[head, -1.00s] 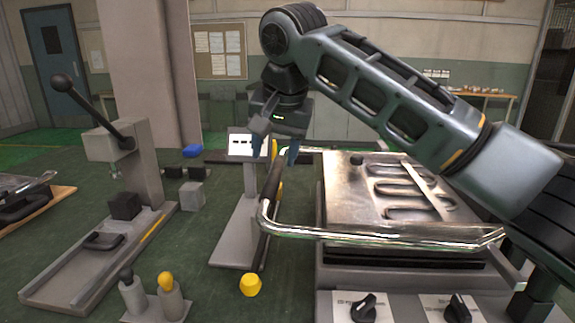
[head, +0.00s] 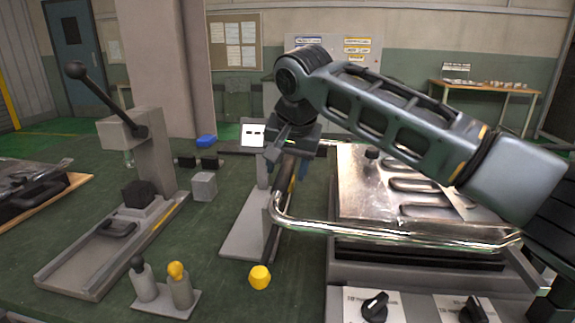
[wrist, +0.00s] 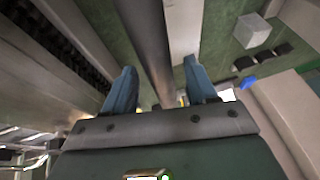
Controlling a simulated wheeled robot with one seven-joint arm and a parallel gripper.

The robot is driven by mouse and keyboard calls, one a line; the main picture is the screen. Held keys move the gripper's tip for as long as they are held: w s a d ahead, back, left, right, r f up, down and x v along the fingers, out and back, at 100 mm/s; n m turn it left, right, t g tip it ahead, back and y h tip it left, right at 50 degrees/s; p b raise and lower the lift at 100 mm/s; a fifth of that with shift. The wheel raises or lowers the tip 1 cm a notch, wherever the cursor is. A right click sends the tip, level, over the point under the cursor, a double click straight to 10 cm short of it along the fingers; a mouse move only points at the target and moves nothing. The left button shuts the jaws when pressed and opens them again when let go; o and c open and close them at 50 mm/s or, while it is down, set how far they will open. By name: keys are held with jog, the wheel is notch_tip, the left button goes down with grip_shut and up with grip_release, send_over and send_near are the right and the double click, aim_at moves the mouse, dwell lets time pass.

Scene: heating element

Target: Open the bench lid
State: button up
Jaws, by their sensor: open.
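The bench lid (head: 360,193) is a shiny metal plate with a looped heating coil (head: 415,195), lying flat at right in the head view. A chrome tube frame (head: 370,231) runs around its front and left, with a dark grip bar (head: 278,195) on its left side. My gripper (head: 295,165) is at the far part of this bar. In the wrist view my gripper (wrist: 160,88) has its blue fingers apart, one on each side of the dark bar (wrist: 150,45). I cannot tell whether they touch it. My gripper partly hides the bar in the head view.
Black knobs (head: 375,306) sit on the bench front below the lid. A lever press (head: 130,150) stands at left. A grey cube (head: 204,186), a blue block (head: 206,142) and a yellow knob (head: 260,277) are on the green surface. My arm crosses above the lid.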

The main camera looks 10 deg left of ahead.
jog(key=shift+c, duration=0.4)
grip_shut()
jog(key=shift+r, duration=0.1)
